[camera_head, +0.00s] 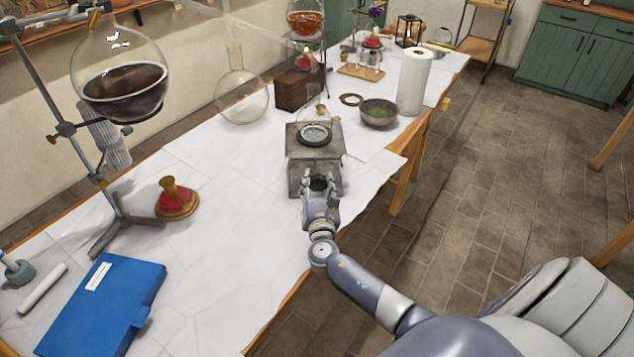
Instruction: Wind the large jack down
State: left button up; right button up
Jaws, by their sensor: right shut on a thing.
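The large jack (301,143) is a grey metal stand near the front edge of the white-covered table, in the middle of the head view. A gap separates the top plate from the lower part, so the jack looks raised. My right gripper (318,183) is at the jack's front face, shut on a small dark part there that looks like its knob. The fingers hide most of this knob. My left gripper is not in view.
A round flask of dark liquid (124,92) hangs on a stand at left. A clear flask (241,96), a dark box (298,90), a metal bowl (378,112) and a paper roll (413,82) stand behind the jack. A blue folder (103,305) lies front left.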

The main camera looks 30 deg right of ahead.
jog(key=o, duration=1.1)
jog(key=v, duration=1.2)
jog(key=shift+s+d, duration=0.1)
